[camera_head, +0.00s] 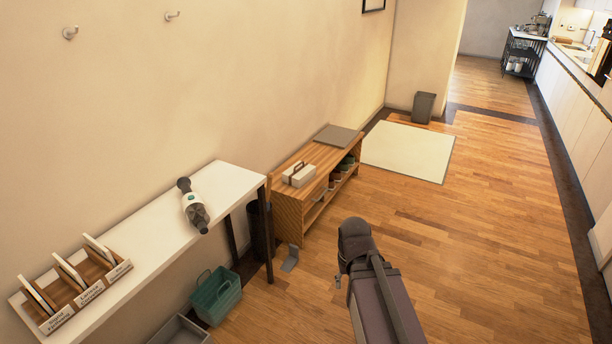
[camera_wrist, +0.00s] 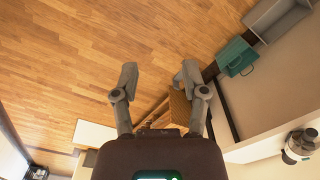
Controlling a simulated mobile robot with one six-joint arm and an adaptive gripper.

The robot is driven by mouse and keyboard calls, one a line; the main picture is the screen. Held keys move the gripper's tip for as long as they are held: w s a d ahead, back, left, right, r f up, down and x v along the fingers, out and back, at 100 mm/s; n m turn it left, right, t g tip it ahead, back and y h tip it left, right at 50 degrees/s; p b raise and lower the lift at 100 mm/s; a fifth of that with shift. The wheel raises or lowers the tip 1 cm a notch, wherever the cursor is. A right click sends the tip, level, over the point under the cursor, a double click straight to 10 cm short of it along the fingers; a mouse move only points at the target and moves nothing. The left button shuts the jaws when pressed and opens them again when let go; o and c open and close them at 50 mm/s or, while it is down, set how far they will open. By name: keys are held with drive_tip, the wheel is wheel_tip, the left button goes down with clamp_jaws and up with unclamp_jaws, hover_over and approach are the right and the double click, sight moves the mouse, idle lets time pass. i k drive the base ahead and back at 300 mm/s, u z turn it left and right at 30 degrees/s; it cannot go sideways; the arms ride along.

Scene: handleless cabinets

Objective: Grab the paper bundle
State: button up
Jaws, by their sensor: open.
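A wooden sorter (camera_head: 68,307) with labelled compartments stands on the white table (camera_head: 160,236) at the lower left of the head view. Several thin, pale upright bundles that look like paper (camera_head: 69,272) lean in its compartments. I cannot tell which one is the paper bundle. The sorter does not show in the wrist view. My gripper (camera_wrist: 158,76) is open and empty in the wrist view, its two fingers wide apart above the wooden floor and bench. In the head view my dark arm is at the lower middle, well right of the table, and the fingertips cannot be made out.
A handheld vacuum (camera_head: 194,206) lies on the table. A teal caddy (camera_head: 216,296) and a grey bin (camera_head: 180,331) stand on the floor by the table. A wooden bench (camera_head: 318,177) with a white box (camera_head: 299,175) stands beyond. The floor to the right is clear.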

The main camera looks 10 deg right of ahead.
sight(297, 175)
drive_tip(key=z, duration=1.3)
drive_tip(key=i, duration=2.75)
